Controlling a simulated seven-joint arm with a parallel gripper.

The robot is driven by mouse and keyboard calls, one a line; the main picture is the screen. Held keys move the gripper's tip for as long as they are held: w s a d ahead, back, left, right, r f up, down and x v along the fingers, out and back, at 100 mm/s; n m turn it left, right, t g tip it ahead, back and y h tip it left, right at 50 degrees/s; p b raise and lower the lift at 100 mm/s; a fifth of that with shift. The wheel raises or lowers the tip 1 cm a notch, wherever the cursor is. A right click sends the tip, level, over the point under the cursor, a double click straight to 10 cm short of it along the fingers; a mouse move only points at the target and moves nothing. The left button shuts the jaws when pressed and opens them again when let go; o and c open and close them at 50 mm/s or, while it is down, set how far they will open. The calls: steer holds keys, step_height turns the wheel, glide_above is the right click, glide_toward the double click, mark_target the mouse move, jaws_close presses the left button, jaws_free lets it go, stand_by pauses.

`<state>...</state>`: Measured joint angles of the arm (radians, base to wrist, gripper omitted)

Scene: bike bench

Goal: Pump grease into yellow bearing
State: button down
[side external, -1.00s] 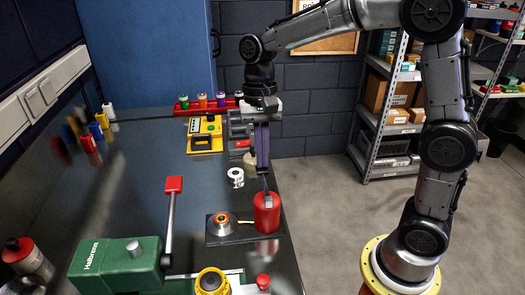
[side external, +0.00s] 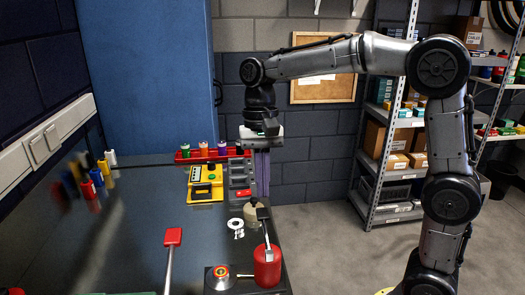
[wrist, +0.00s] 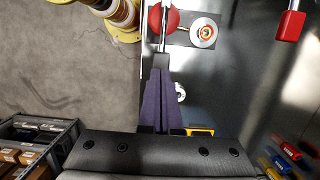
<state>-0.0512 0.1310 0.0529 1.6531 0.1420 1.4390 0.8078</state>
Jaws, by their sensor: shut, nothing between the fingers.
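The red grease canister (side external: 267,268) stands upright at the bench's right edge in the side view, with its lever (side external: 266,232) rising from the top to a dark grip. The red canister (wrist: 168,20) shows at the top of the wrist view. Just left of the canister, the bearing (side external: 220,271) sits on a round silver holder and shows red and yellow rings; it also shows in the wrist view (wrist: 205,32). My gripper (side external: 262,190) is shut and empty at the lever's grip. In the wrist view its purple fingers (wrist: 160,78) meet or overlap the grip; contact is unclear.
A white roll (side external: 236,228) lies behind the canister. A yellow case (side external: 205,184) and a red rack (side external: 205,155) with spools stand at the back. Shelving (side external: 385,165) stands off the bench.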

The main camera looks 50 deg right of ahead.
step_height(320, 180, up, 10)
steer(key=shift+f, duration=0.2)
steer(key=shift+d, duration=0.1)
stand_by(0.5)
steer(key=s+d+r+n+t, duration=0.1)
steer(key=s+d+r+t, duration=0.15)
steer(key=s, duration=0.95)
steer(key=s+d+f+n+t, duration=0.1)
steer(key=s+f+n+t, duration=0.1)
steer(key=f, duration=0.5)
steer(key=s+d+f+n+t+h, duration=0.1)
steer(key=s+f+n+t, duration=0.1)
steer(key=s+f+n, duration=0.2)
step_height(320, 180, down, 3)
steer(key=shift+f+n+t+h, duration=0.2)
steer(key=shift+n+t+h, duration=0.15)
steer(key=shift+n, duration=0.65)
